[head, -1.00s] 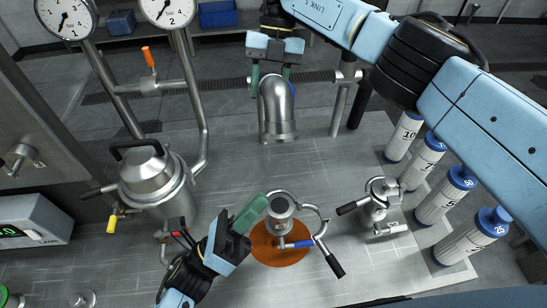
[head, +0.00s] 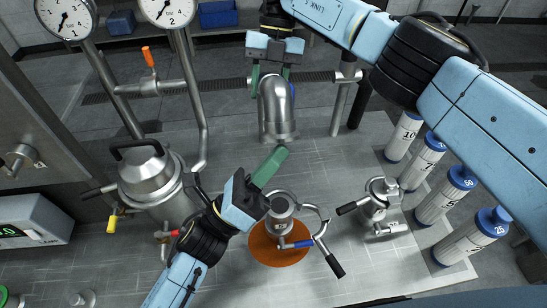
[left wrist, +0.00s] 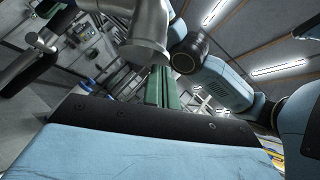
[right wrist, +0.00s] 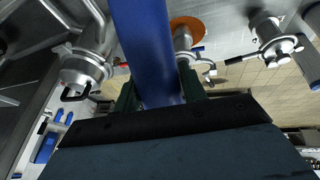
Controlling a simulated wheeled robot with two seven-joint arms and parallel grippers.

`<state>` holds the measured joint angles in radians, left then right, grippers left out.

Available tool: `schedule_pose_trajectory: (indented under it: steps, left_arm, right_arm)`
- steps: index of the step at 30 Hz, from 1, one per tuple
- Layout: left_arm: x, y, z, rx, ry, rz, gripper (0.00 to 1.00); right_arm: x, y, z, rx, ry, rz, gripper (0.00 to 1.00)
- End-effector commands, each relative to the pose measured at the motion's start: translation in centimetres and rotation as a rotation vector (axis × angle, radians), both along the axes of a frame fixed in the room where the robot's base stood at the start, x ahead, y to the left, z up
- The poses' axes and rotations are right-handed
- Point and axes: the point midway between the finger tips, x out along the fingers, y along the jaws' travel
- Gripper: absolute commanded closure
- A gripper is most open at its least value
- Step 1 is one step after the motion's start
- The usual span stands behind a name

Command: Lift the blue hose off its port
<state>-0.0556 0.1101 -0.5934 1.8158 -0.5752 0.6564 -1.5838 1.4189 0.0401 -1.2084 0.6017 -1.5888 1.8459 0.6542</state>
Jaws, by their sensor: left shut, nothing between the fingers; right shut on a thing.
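In the right wrist view the blue hose (right wrist: 146,45) runs between the green fingers of my right gripper (right wrist: 160,95), which is shut on it. In the head view this gripper (head: 272,72) is at the upper middle, behind the top of a bent steel pipe (head: 277,110); the hose is mostly hidden there. Which port the hose belongs to, and whether it touches it, I cannot tell. My left gripper (head: 268,166) is shut and empty, in the air below the steel pipe. Its green fingers (left wrist: 158,88) point towards the pipe (left wrist: 147,32) in the left wrist view.
A steel fitting (head: 281,212) with a clamp stands on an orange disc (head: 278,250), close to my left gripper. A lidded steel vessel (head: 150,180) is at left, a clamp fitting (head: 377,205) at right. Several blue-capped cylinders (head: 425,160) line the right edge.

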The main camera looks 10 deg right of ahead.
Motion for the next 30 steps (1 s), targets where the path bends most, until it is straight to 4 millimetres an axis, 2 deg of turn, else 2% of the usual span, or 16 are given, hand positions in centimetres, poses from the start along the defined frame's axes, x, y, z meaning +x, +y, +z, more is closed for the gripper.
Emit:
schedule_pose_trajectory:
  steps: [6,13,14,18,26,30]
  left_arm:
    - [0.7,0.0,2.2,-0.003,-0.005,0.001,1.0]
    - [0.8,0.1,2.5,-0.007,-0.006,0.002,1.0]
    - [0.8,0.1,2.5,-0.007,-0.008,0.002,1.0]
    - [0.7,0.1,2.4,-0.005,-0.006,0.001,1.0]
    - [0.7,0.0,2.2,-0.003,-0.004,0.001,1.0]
    - [0.7,0.0,2.2,-0.002,-0.002,0.0,1.0]
  right_arm:
    - [-0.1,0.0,-0.1,-0.002,0.003,0.001,0.99]
    - [-0.2,0.0,-0.4,-0.004,0.009,0.005,0.99]
    - [-0.2,0.0,-0.4,-0.005,0.009,0.005,0.54]
    - [-0.1,0.0,-0.3,-0.004,0.006,0.003,0.37]
    - [-0.1,0.0,0.0,-0.002,0.003,0.001,0.37]
    - [0.0,0.0,1.1,-0.001,0.001,0.001,0.37]
